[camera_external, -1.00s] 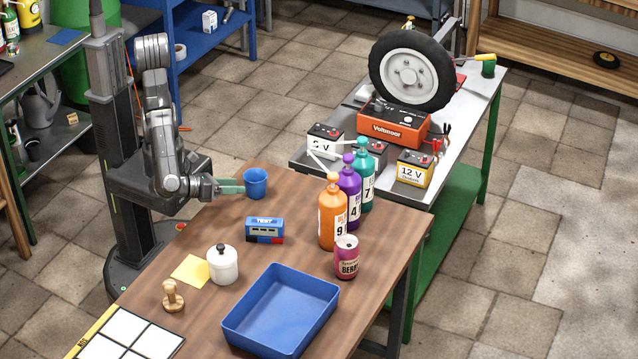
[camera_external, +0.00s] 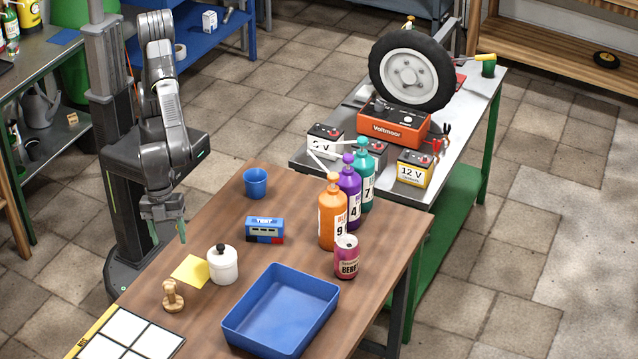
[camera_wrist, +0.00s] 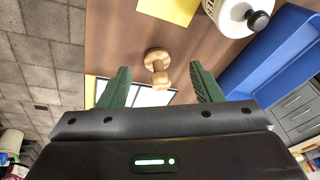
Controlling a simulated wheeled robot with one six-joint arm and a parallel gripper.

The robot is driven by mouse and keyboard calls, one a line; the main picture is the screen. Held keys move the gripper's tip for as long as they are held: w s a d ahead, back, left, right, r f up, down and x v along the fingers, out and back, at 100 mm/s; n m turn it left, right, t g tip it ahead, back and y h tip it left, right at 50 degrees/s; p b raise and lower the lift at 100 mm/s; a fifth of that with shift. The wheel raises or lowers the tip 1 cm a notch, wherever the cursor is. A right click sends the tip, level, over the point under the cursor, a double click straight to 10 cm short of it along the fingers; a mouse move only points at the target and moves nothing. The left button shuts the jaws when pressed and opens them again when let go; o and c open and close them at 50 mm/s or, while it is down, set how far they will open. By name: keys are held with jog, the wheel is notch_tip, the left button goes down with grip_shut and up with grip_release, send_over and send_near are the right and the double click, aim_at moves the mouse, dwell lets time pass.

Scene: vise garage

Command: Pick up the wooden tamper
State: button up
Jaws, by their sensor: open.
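The wooden tamper (camera_external: 173,296) stands upright on the brown table, between the yellow note and the white-tiled board. It is light wood with a round base and a knob on top. In the wrist view the tamper (camera_wrist: 157,66) shows ahead of the fingers, in line with the gap between them. My gripper (camera_external: 168,236) is open and empty, fingers pointing down, near the table's left edge. It is behind the tamper in the outside view and apart from it. In the wrist view its two green fingers (camera_wrist: 160,85) are spread wide.
A yellow note (camera_external: 189,271) and a white lidded jar (camera_external: 223,266) are close to the tamper. A white-tiled board (camera_external: 122,337) is in front. A blue tray (camera_external: 325,302), blue cup (camera_external: 255,183) and orange bottle (camera_external: 332,220) stand farther right.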

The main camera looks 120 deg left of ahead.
aim_at(169, 282)
jog(key=w+d+r+n+h, duration=0.1)
jog(key=w+d+r+h, duration=0.1)
jog(key=d+r, duration=0.2)
jog(key=p+x, duration=0.1)
jog(key=x, duration=0.7)
jog(key=shift+f+p, duration=0.1)
jog(key=shift+p, duration=0.3)
jog(key=shift+p+x, duration=0.9)
jog(key=shift+x, duration=1.8)
jog(key=shift+w+a, duration=0.1)
jog(key=shift+w, duration=0.05)
jog(key=c, duration=1.1)
